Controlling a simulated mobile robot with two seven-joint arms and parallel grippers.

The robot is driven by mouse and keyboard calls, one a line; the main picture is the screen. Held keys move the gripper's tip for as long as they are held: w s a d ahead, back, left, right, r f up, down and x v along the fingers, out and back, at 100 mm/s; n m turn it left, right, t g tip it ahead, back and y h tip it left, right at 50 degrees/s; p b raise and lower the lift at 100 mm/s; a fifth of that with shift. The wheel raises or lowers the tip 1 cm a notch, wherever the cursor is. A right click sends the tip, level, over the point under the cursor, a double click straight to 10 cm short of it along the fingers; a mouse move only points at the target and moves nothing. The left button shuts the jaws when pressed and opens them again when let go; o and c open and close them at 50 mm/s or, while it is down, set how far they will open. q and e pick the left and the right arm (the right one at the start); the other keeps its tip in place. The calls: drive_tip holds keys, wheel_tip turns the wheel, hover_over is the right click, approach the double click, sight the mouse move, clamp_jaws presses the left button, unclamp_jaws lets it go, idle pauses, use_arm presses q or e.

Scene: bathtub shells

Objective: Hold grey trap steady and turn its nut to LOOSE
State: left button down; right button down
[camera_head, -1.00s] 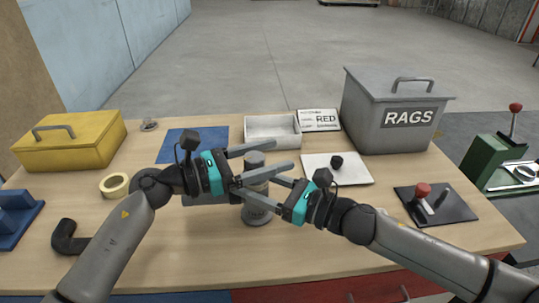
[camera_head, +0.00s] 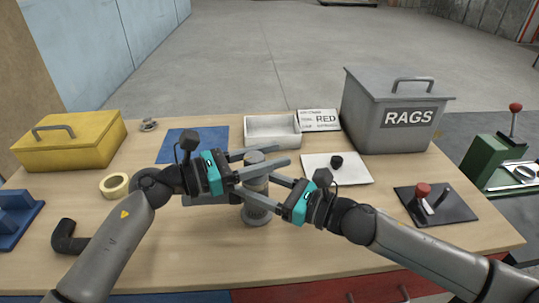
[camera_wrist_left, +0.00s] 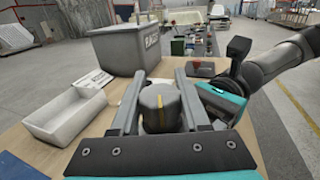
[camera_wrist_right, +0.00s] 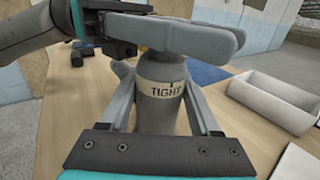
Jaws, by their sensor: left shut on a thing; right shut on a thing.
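The grey trap (camera_head: 257,214) stands upright on the bench in front of me. Its lower body carries a pale band reading TIGHT with a small dark mark just above the word, in the right wrist view (camera_wrist_right: 160,92). The top part, a grey cap with a yellow stripe, shows in the left wrist view (camera_wrist_left: 158,105). My left gripper (camera_head: 262,163) is shut on this upper part from the left. My right gripper (camera_head: 258,190) is shut around the body below it, from the right. The fingers hide parts of the trap, and any LOOSE mark is not visible.
A yellow box (camera_head: 70,145), a tape roll (camera_head: 114,185) and a black elbow pipe (camera_head: 68,240) lie at left. A white tray (camera_head: 272,142), a card reading RED (camera_head: 318,120) and the RAGS bin (camera_head: 395,110) stand behind. A red-knobbed plate (camera_head: 435,210) lies at right.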

use_arm(q)
drive_tip(key=shift+g, duration=0.3)
drive_tip(key=shift+s+m+g+h, duration=0.2)
drive_tip(key=shift+m+g+h, duration=0.1)
drive_tip(key=shift+m+g, duration=0.55)
drive_tip(key=shift+c, duration=1.9)
unclamp_jaws()
drive_tip(key=s+a, duration=0.2)
drive_tip(key=a, duration=0.9)
drive_tip(key=shift+a, duration=0.4)
